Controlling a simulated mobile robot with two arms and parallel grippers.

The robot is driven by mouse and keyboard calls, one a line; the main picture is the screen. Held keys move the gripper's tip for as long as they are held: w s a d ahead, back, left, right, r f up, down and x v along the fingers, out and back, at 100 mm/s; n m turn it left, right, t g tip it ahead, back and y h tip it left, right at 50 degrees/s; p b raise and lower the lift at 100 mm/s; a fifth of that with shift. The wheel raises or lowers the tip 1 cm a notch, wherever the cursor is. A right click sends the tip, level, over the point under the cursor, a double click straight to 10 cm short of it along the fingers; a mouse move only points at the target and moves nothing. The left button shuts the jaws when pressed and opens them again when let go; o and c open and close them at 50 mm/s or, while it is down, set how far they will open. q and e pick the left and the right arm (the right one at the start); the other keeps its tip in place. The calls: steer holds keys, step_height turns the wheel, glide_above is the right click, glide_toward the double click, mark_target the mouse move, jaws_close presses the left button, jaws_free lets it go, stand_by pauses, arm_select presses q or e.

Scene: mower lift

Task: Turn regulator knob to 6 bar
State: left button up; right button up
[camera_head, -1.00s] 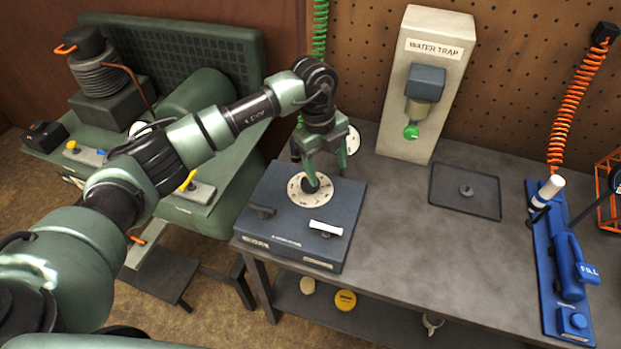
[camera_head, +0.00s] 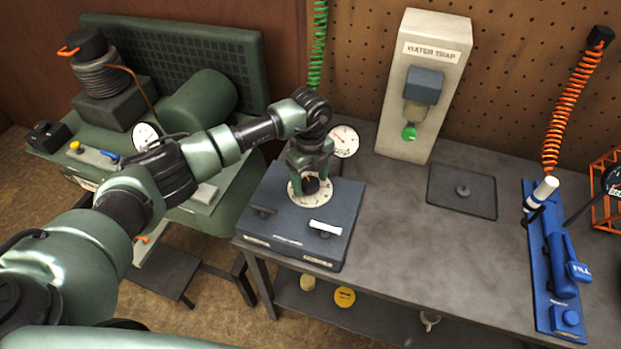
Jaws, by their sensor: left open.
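The regulator knob (camera_head: 311,186) is a dark round knob with an orange mark, on a pale dial plate (camera_head: 298,194) on top of a blue-grey box (camera_head: 285,228). My left gripper (camera_head: 311,183) points down over the knob, its green fingers open on either side of it. I cannot tell whether they touch it. A white round gauge (camera_head: 344,141) with a red needle stands behind the box; its reading is too small to tell. My right gripper is not in view.
The box also carries a black lever (camera_head: 263,211) and a white-handled lever (camera_head: 326,227). A water trap (camera_head: 424,85) stands at the back. A blue fill tool (camera_head: 564,262) lies at the right. The bench middle (camera_head: 400,240) is clear.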

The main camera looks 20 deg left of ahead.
arm_select(q)
steer(key=c, duration=1.3)
steer(key=shift+c, duration=0.2)
